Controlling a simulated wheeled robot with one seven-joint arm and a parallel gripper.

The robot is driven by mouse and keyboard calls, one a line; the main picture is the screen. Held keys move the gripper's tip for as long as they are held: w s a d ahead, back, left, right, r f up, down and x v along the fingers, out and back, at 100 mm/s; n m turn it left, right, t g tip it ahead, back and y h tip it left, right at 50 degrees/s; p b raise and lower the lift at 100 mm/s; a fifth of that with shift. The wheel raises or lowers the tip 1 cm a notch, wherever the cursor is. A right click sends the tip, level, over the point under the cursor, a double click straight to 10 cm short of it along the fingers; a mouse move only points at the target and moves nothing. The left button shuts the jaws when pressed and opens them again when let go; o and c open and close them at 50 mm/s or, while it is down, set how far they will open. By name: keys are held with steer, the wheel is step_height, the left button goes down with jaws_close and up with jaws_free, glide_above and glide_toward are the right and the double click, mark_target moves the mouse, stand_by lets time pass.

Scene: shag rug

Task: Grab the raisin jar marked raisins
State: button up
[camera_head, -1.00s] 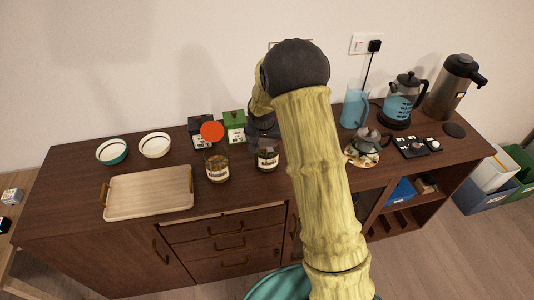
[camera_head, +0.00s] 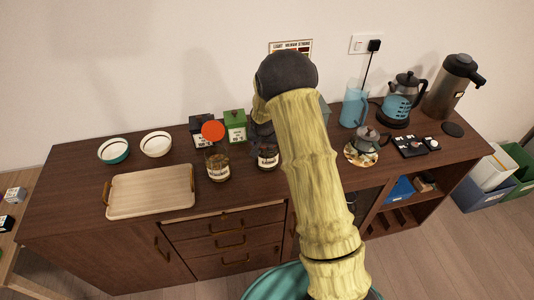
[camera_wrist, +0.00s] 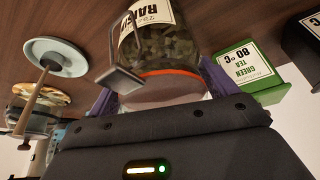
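The raisin jar (camera_wrist: 165,45) is a clear glass jar of dark contents with a white label, an orange seal ring and a grey clasp. Its label is partly cut off, with "RAI" legible in the wrist view. In the head view the jar (camera_head: 268,160) stands on the counter, partly hidden by my arm. My gripper (camera_wrist: 160,95) is at the lid end of the jar, with purple fingers on both sides of it. The fingers look spread, and I see no clear grip.
A second jar (camera_head: 218,170) with a raised orange lid stands to the left. A green tea box (camera_head: 235,125) and a dark box (camera_head: 201,132) are behind. A teapot (camera_head: 367,142) stands to the right. A wooden tray (camera_head: 150,208) and two bowls are at the left.

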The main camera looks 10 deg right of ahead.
steer(key=shift+a, duration=0.1)
steer(key=c, duration=1.1)
steer(key=shift+w+a+r, duration=0.1)
steer(key=shift+r, duration=0.45)
step_height(320, 180, up, 9)
steer(key=shift+r+b, duration=0.1)
steer(key=shift+b, duration=0.85)
